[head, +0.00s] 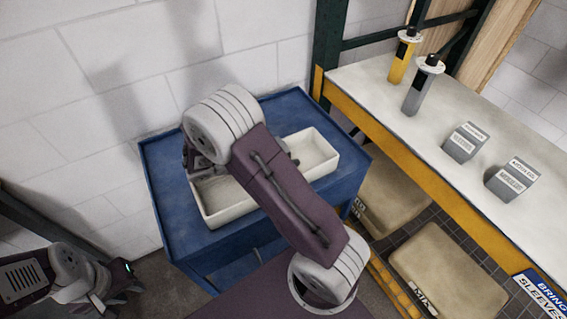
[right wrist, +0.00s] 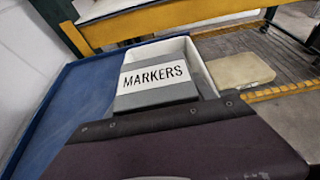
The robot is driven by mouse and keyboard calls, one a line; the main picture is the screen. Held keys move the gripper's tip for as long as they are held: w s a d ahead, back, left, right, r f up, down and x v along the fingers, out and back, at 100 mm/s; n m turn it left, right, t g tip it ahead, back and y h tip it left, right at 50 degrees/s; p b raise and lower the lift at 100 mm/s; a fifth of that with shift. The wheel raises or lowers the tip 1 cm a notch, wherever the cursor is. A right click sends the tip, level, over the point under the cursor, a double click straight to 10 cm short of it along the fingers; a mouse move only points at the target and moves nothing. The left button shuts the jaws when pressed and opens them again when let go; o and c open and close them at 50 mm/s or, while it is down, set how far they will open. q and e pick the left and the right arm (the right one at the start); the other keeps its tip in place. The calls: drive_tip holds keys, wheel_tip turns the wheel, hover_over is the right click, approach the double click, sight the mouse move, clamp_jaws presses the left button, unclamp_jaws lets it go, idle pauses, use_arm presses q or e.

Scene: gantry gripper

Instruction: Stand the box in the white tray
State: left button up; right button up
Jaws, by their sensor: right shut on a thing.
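The white tray (head: 318,150) sits on a blue cart, partly hidden under my right arm in the head view. The tray also shows in the right wrist view (right wrist: 207,78). A grey box (right wrist: 158,97) with a white label reading "MARKERS" shows in the right wrist view, within the outline of the tray. My right gripper (right wrist: 165,118) is shut on the box; its fingertips are not clearly visible. I cannot tell whether the box touches the tray floor. My right arm hides the box in the head view. My left gripper (head: 122,287) is at lower left, away from the tray; its jaws are unclear.
The blue cart (head: 165,205) stands against a white block wall. To its right is a workbench (head: 375,100) with a yellow edge, carrying a yellow bottle (head: 403,58), a grey bottle (head: 421,88) and two grey boxes (head: 465,142). Beige bins (head: 445,275) sit below the bench.

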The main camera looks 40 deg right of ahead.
wheel_tip(320, 180, down, 4)
drive_tip(key=shift+r+b, duration=0.1)
drive_tip(key=shift+b, duration=0.4)
drive_tip(key=shift+f, duration=0.2)
drive_tip(key=o, duration=1.7)
drive_tip(key=shift+r, duration=0.15)
drive_tip(key=shift+a+r, duration=0.2)
drive_tip(key=shift+a, duration=0.05)
drive_tip(key=p+v, duration=0.1)
drive_tip(key=v, duration=1)
drive_tip(key=shift+w+a, duration=0.1)
drive_tip(key=shift+a, duration=0.05)
